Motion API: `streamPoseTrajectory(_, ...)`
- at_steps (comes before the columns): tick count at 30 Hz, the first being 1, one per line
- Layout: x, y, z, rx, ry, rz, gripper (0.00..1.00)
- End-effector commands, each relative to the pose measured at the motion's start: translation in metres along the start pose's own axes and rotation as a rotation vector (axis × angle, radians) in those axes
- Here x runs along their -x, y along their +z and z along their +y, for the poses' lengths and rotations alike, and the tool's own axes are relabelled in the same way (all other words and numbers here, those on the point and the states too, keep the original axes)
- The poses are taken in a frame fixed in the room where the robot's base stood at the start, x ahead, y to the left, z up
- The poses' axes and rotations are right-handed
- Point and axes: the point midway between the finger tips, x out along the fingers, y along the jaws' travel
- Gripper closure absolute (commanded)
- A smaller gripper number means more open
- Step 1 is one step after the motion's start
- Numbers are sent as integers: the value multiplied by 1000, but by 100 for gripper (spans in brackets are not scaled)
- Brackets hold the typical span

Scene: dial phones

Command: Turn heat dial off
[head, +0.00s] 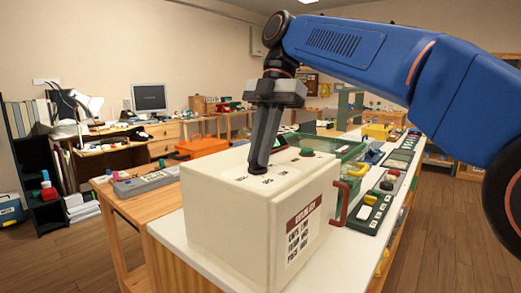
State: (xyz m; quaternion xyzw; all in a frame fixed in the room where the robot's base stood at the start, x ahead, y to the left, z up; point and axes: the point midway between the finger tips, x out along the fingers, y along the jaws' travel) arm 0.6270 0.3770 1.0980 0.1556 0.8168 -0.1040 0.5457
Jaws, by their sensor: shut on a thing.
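A cream box (215,210) stands on a white-topped table, with a dark red label on its front side. Its top face has small black printed marks (268,181) around the spot where my gripper (258,170) points down. My gripper is shut on the heat dial, with its fingers reaching down to the top of the box. The dial itself is mostly hidden by the fingers, so I cannot tell which mark it points to. A green knob (306,152) sits farther back on the same top face.
A red handle (341,203) sticks out from the box's right side. Green trays and dark panels (370,212) with coloured knobs lie behind and right of it. A grey device (146,182) lies on the wooden table to the left. The floor at right is clear.

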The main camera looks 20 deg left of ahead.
Motion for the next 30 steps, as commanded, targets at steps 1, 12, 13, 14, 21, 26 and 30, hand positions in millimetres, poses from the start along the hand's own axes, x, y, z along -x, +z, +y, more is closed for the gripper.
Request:
streamPoseTrajectory(1, 0, 1, 0, 0, 0, -1, 100)
streamPoseTrajectory(12, 0, 0, 0, -1, 0, -1, 70)
streamPoseTrajectory(13, 0, 0, 0, -1, 0, -1, 70)
streamPoseTrajectory(14, 0, 0, 0, -1, 0, -1, 70)
streamPoseTrajectory(21, 0, 0, 0, -1, 0, 0, 70)
streamPoseTrajectory(26, 0, 0, -1, -24, 11, 0, 70)
streamPoseTrajectory(30, 0, -1, -2, -104, 45, -1, 70)
